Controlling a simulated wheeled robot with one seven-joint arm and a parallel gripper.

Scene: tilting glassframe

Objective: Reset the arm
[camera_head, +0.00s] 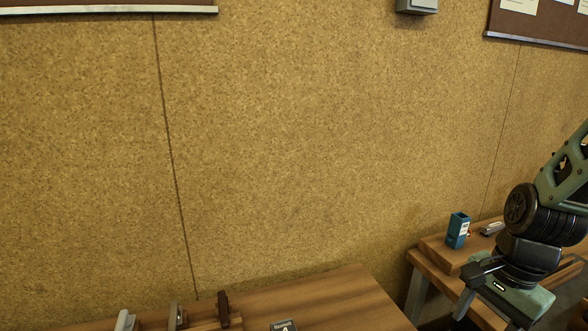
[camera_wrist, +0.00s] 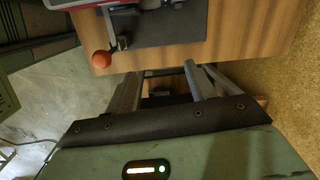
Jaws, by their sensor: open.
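My gripper (camera_head: 490,312) is at the lower right of the head view, on my green and black arm, with its fingers pointing down. In the wrist view my gripper (camera_wrist: 162,72) shows its fingers spread apart, with nothing held between them. The fingers are near the edge of a wooden table (camera_wrist: 255,35); I cannot tell whether they are above it or beside it.
An orange ball knob (camera_wrist: 102,59) sits by the table edge near a dark plate (camera_wrist: 165,27). A blue box (camera_head: 457,231) stands on a wooden bench (camera_head: 436,252) behind my gripper. Another wooden table (camera_head: 345,300) holds small items. A cork wall (camera_head: 300,150) rises behind.

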